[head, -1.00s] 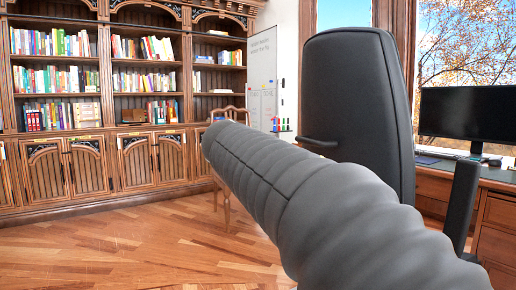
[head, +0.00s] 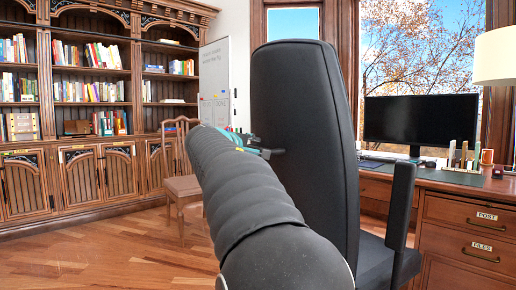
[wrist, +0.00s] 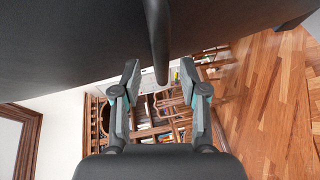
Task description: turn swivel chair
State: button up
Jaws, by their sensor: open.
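The black swivel chair (head: 300,130) stands right of centre in the head view, with its tall back toward me. Its right armrest (head: 402,210) and part of its seat (head: 375,262) show. My gripper (head: 262,145) is mostly hidden behind my arm, with teal parts showing beside the chair back at the left armrest. In the wrist view my gripper (wrist: 160,75) is open. A dark, narrow chair part (wrist: 159,45), seemingly the left armrest, lies between the fingers in the picture, with gaps on both sides. I cannot tell whether anything touches. The chair's dark surface (wrist: 70,40) fills the top.
A wooden desk (head: 450,207) with a monitor (head: 420,120) and a lamp (head: 497,58) stands at the right. A wooden chair (head: 183,185) stands left, before bookshelves (head: 90,130) and a whiteboard (head: 214,80). The floor (head: 110,260) at the lower left is clear.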

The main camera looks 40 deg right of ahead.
aim_at(256, 149)
jog(key=shift+x, duration=1.75)
grip_shut()
